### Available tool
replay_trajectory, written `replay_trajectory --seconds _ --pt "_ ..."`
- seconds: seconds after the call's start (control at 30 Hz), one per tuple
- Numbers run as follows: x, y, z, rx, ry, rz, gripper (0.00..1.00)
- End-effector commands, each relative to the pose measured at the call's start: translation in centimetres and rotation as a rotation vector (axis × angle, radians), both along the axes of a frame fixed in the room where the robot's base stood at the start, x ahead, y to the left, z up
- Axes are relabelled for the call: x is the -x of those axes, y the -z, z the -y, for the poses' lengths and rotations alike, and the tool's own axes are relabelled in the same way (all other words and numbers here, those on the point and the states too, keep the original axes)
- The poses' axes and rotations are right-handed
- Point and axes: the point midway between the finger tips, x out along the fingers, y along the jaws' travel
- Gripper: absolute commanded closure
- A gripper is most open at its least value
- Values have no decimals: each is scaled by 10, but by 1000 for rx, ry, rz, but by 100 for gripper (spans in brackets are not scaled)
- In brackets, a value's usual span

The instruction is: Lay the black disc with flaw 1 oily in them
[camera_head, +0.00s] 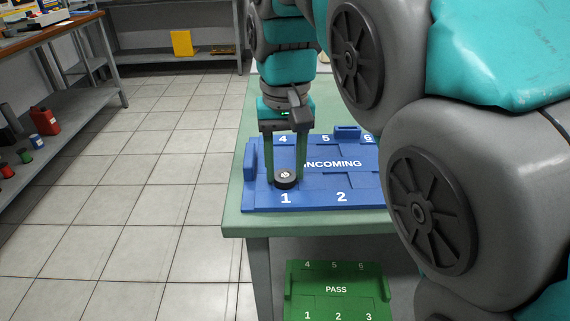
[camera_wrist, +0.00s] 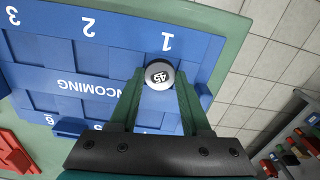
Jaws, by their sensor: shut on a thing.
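A small black disc (camera_head: 285,179) with a pale top sits at slot 1 of the blue INCOMING tray (camera_head: 330,191). In the wrist view the disc (camera_wrist: 159,75) shows a white top face marked 45. My gripper (camera_head: 285,172) reaches down over slot 1, with its green fingers shut on the disc from both sides. In the wrist view the fingertips (camera_wrist: 160,80) close around the disc. I cannot tell whether the disc still touches the tray. A green PASS tray (camera_head: 336,276) is lower down, below the table edge. No flaw label is readable on the disc.
The blue tray lies on a green table (camera_head: 240,205). My own arm covers the right of the head view. A red tray (camera_wrist: 15,152) shows at the lower left of the wrist view. Shelving (camera_head: 70,90) stands at the left, with open tiled floor between.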

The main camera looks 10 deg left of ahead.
Motion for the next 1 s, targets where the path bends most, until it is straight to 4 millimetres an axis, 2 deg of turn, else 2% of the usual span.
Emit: replay_trajectory --seconds 0.6,0.63,0.93,1.0 --pt "0 4 0 0 0 0 100" --pt "0 4 0 0 0 0 51" --pt "0 4 0 0 0 0 18" --pt "0 4 0 0 0 0 17"
